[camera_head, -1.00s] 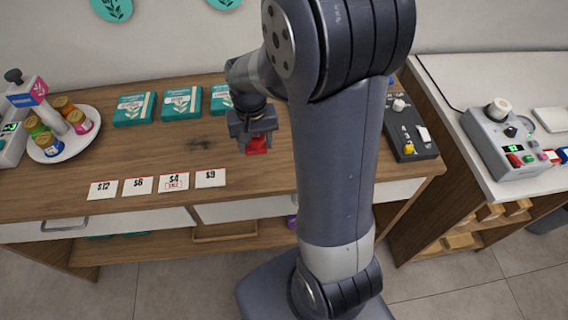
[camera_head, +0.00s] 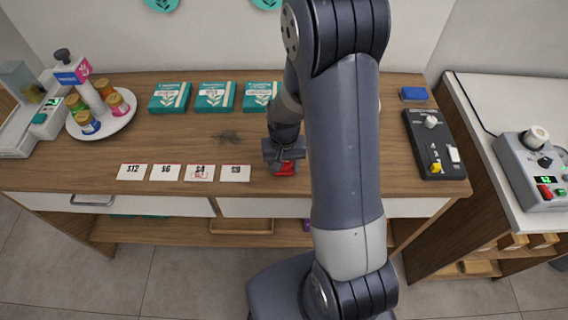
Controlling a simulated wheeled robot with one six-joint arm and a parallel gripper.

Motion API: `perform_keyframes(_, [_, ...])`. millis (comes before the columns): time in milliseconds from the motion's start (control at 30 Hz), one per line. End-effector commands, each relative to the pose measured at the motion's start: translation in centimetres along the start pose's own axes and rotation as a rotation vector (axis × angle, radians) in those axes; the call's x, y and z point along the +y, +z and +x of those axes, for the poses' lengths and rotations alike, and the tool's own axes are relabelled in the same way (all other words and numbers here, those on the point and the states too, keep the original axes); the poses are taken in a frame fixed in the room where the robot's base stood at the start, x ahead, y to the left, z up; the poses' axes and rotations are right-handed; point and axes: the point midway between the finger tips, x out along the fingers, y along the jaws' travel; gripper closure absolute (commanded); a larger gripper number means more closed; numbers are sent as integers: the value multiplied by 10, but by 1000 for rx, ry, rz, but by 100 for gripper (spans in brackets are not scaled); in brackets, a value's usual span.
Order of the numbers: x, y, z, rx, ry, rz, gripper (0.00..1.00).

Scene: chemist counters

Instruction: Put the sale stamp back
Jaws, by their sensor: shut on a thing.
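My gripper (camera_head: 284,150) is shut on a red stamp (camera_head: 286,168) and holds it low at or just above the wooden counter, right of the price cards. I cannot tell whether the stamp touches the counter. The third price card (camera_head: 200,173) shows a red mark under its price. A blue block (camera_head: 413,94) sits behind the holder. My arm hides part of the counter between the gripper and the holder.
Price cards lie in a row along the front of the counter (camera_head: 230,135). A white round tray (camera_head: 125,122) with small jars is at the left. A grey device (camera_head: 540,165) stands on the right counter.

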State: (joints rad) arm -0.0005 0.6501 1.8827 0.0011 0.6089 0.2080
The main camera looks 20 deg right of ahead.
Motion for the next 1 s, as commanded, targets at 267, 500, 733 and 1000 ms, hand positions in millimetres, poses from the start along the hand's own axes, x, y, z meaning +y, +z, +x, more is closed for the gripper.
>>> perform_keyframes(267, [0, 0, 3, 0, 0, 0, 45])
perform_keyframes(500, [0, 0, 3, 0, 0, 0, 26])
perform_keyframes(733, [0, 0, 2, 0, 0, 0, 26])
perform_keyframes(1000, [0, -1, -21, 6, -1, 0, 26])
